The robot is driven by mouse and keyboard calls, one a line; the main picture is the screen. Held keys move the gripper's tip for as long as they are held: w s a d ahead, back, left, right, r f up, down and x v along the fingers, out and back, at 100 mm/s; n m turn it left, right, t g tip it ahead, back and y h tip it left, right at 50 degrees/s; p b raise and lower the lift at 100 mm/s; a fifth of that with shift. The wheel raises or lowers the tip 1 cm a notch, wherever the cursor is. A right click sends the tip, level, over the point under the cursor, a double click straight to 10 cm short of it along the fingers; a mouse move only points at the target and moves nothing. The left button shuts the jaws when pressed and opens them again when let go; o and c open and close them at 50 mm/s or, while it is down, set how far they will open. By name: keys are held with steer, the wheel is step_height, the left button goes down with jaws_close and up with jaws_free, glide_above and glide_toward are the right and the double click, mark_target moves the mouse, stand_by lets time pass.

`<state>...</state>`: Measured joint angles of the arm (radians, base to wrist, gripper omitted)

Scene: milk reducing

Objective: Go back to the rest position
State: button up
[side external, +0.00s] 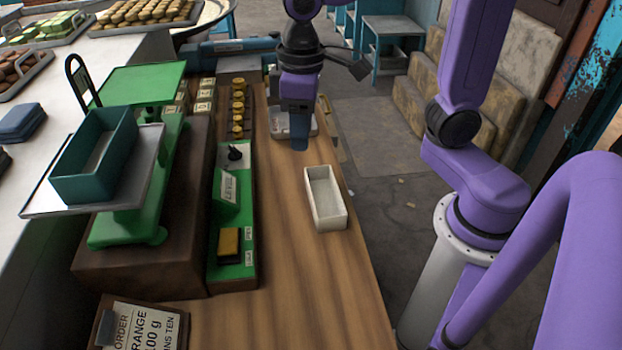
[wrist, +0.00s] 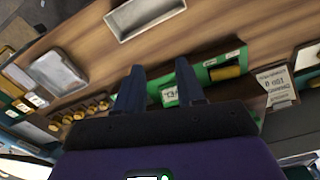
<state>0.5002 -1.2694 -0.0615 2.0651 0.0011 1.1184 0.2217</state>
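My gripper (side external: 299,140) hangs over the wooden counter (side external: 290,280), pointing down, above and behind a white rectangular tray (side external: 325,200). In the wrist view my gripper (wrist: 160,78) shows two dark fingers spread apart with nothing between them. The white tray lies on the counter near its right edge; it also shows at the top of the wrist view (wrist: 145,12) and looks empty. A green balance scale (side external: 130,200) stands at left with a teal box (side external: 95,158) on its metal plate.
A green panel (side external: 232,265) with a lever and yellow block lies beside the scale. Brass weights (side external: 238,110) line the counter behind it. A grey-white tray (wrist: 60,72) lies near the gripper. An order card (side external: 140,325) stands at front left. The counter's front middle is clear.

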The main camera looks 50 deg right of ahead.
steer(key=s+d+f+n, duration=0.2)
steer(key=s+d+n, duration=0.1)
steer(key=s, duration=0.4)
steer(key=s+d+f+n, duration=0.3)
steer(key=s+d, duration=0.1)
steer(key=s, duration=0.3)
steer(key=shift+s+f, duration=0.25)
steer(key=shift+s, duration=0.1)
